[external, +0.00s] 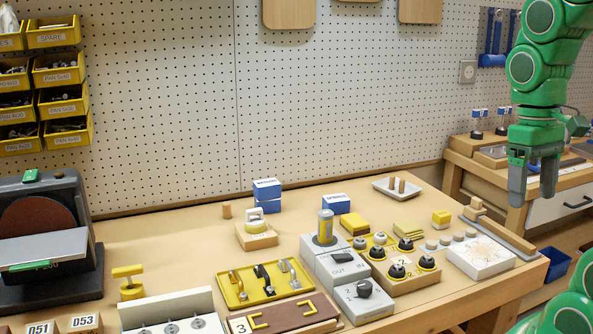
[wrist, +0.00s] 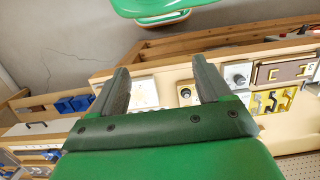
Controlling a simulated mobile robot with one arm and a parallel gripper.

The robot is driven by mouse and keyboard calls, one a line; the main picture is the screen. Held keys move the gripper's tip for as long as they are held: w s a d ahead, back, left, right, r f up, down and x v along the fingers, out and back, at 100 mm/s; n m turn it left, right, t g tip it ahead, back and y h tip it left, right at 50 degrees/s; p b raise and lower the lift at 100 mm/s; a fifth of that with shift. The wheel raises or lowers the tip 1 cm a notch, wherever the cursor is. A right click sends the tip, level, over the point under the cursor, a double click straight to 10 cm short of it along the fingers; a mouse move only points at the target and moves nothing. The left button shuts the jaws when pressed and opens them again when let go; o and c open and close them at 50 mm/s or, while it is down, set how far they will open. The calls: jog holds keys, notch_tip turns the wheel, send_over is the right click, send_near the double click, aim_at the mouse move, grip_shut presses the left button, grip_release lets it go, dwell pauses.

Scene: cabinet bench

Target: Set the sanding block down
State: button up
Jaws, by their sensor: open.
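My gripper (external: 533,190) hangs at the upper right, pointing down, above and beyond the right end of the bench. It is open, and nothing shows between its fingers. In the wrist view my gripper (wrist: 160,80) also shows two spread, empty fingers with the bench in the distance. I cannot tell for sure which thing is the sanding block. A yellow block (external: 354,223) lies on the bench near the middle, and a smaller yellow block (external: 441,218) sits to its right; either may be it. Both are well apart from my gripper.
The wooden bench (external: 160,240) holds a grey switch box (external: 345,270), a yellow tray (external: 241,291) of hooks, blue boxes (external: 267,190) and a white dish (external: 383,190). A disc sander (external: 85,255) stands at the left. A second bench (external: 480,172) lies behind my gripper.

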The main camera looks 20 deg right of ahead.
jog(key=shift+o, duration=1.4)
jog(key=shift+s, duration=0.55)
jog(key=m+y, duration=1.2)
jog(key=m, duration=0.1)
send_over(357, 218)
jog(key=s, duration=0.8)
notch_tip(357, 218, down, 13)
jog(key=w+d+f+m, duration=0.1)
jog(key=w+d+f, duration=0.1)
jog(key=f, duration=0.1)
jog(key=w+d+f+m+t+y, duration=0.1)
jog(key=w+d+f+m, duration=0.1)
jog(key=w+f, duration=0.1)
jog(key=w+d+f+m, duration=0.1)
jog(key=w+d+f, duration=0.1)
jog(key=d+f, duration=0.1)
jog(key=shift+w+f+m+t, duration=0.2)
jog(key=shift+f+m+t, duration=0.15)
jog(key=shift+m+t, duration=0.05)
jog(key=shift+f+y, duration=0.15)
jog(key=shift+y, duration=0.15)
jog(key=shift+w+f+x, duration=0.1)
jog(key=shift+f+x, duration=0.05)
jog(key=shift+x, duration=1.8)
jog(key=shift+w+f+x, duration=0.15)
jog(key=shift+x, duration=1.75)
